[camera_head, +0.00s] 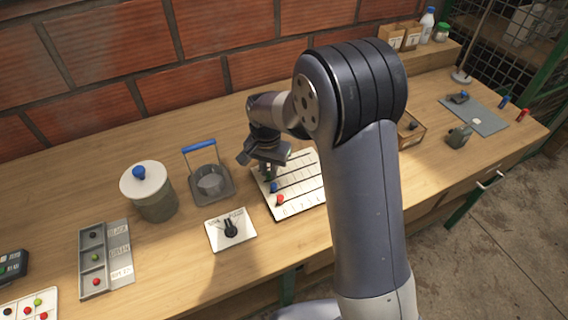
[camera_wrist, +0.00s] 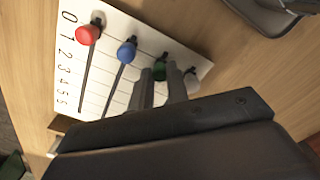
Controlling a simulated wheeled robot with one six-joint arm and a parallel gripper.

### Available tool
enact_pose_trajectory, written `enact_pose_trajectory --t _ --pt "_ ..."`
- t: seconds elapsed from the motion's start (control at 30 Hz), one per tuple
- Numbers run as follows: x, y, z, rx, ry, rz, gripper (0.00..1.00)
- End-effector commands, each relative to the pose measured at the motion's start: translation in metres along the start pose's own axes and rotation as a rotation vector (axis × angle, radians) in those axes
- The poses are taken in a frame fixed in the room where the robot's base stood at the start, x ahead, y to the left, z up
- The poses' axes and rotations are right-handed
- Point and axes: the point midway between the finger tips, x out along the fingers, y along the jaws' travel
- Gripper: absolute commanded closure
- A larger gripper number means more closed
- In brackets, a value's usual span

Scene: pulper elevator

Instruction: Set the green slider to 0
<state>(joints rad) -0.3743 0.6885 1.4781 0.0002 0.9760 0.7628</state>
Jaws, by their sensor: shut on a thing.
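The white slider panel (camera_head: 300,202) lies on the bench in the head view. In the wrist view, the panel (camera_wrist: 101,92) has a scale starting at 0 at the upper left. The green slider knob (camera_wrist: 160,71) stands near the 0 end of its slot, roughly in line with the other knobs. My gripper (camera_wrist: 164,76) is shut on the green knob, with a finger on each side. The exact mark under it cannot be read. In the head view my gripper (camera_head: 268,174) is over the panel's left end.
My arm hides the panel's right side.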

Motion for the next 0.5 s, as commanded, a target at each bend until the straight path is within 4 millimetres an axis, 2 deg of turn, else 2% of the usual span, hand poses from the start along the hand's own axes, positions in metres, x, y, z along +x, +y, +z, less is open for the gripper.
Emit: enact_pose_trajectory --t 0.1,0.37,0.4,0.5 --pt "-0.0004 -0.0064 0.0059 -0.001 0.002 -0.002 1.00" --pt "-0.0006 -0.0072 0.0067 0.001 0.000 -0.003 1.00" --pt "-0.0006 -0.0072 0.0067 0.001 0.000 -0.004 0.83" --pt "-0.0006 -0.0071 0.0066 0.000 0.000 -0.003 0.74"
